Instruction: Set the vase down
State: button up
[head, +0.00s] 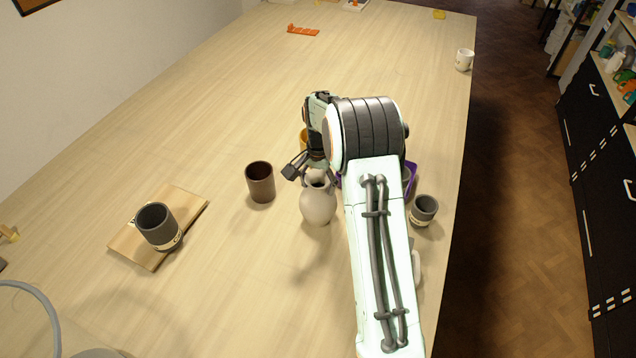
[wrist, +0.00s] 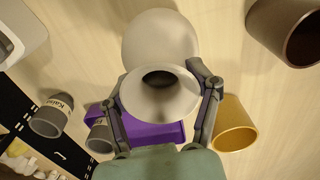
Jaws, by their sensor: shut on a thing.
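The vase (head: 318,205) is a pale beige-grey, round-bellied jar with a flared mouth. In the head view it stands upright near the middle of the table, just left of my arm. My gripper (head: 312,174) is at its neck from above. In the wrist view my gripper (wrist: 163,86) has one finger on each side of the neck of the vase (wrist: 160,40), shut on it. The wide mouth faces the wrist camera. I cannot tell whether its base touches the table or hangs just above it.
A brown cup (head: 260,184) stands close left of the vase. A yellow cup (wrist: 235,126) and a purple bin (wrist: 152,134) are near, partly behind my arm in the head view. A grey cup (head: 423,211) is at right. A wooden board (head: 190,207) carries another grey cup (head: 158,228).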

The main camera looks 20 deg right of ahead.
jog(key=shift+f, duration=0.15)
jog(key=o, duration=1.3)
notch_tip(320, 180, up, 11)
jog(key=shift+r, duration=0.15)
jog(key=s+a+r+n, duration=0.3)
jog(key=s+a+r, duration=0.25)
jog(key=s, duration=0.35)
jog(key=s+a+f+n, duration=0.1)
jog(key=s+a+n, duration=0.1)
jog(key=s, duration=0.5)
jog(key=s+a+f+n, duration=0.1)
jog(key=s+a+n, duration=0.1)
jog(key=s, duration=0.6)
jog(key=s+a+n, duration=0.2)
jog(key=s+n, duration=0.1)
jog(key=s, duration=0.4)
jog(key=shift+s+a+f+y, duration=0.15)
jog(key=shift+s+f+y, duration=0.15)
jog(key=shift+f+y, duration=0.1)
